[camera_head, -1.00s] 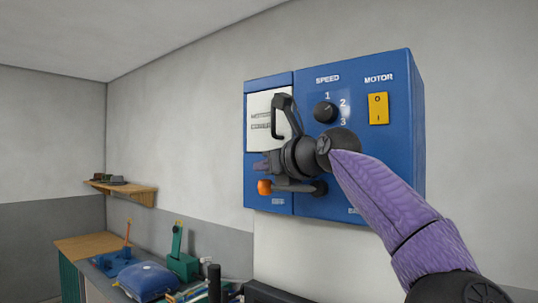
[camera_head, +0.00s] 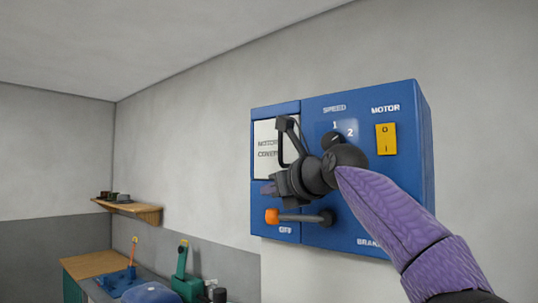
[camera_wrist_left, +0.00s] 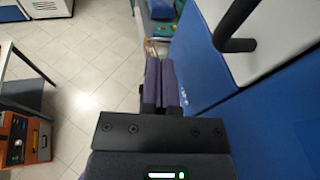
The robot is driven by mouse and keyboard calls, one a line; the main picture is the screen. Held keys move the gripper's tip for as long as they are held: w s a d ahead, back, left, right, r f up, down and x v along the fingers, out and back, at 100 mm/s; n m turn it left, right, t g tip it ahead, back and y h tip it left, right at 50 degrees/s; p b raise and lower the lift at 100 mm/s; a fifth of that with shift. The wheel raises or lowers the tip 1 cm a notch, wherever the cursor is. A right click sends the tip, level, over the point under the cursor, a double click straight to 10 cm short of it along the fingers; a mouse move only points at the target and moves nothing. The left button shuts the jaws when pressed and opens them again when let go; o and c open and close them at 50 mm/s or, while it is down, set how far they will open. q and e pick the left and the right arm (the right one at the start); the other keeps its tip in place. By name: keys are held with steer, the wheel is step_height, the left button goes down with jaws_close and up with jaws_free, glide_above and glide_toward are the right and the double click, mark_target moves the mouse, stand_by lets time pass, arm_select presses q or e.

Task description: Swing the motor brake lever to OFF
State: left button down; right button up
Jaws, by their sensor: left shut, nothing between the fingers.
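The motor brake lever (camera_head: 300,217) is a dark bar with an orange knob (camera_head: 272,216) at its left end and a round pivot at its right. It lies nearly level, its knob beside and just above the OFF label (camera_head: 285,229). The BRAKE label is lower right, partly hidden by my arm. My left gripper (camera_head: 268,188) is above the knob in the picture, its purple fingertips pointing left and clear of the lever. In the left wrist view its fingers (camera_wrist_left: 163,80) are pressed together and empty. The lever does not show there. My right gripper is not in view.
A bench (camera_head: 95,263) with tools and a wooden shelf (camera_head: 135,211) are at left.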

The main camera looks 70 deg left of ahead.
arm_select(q)
steer(key=s+d+r+p, duration=0.1)
steer(key=s+d+r, duration=0.1)
steer(key=r, duration=0.9)
steer(key=shift+d+r, duration=0.35)
steer(key=shift+d, duration=0.2)
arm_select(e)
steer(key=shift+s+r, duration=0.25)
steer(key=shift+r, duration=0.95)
arm_select(q)
steer(key=shift+s, duration=0.1)
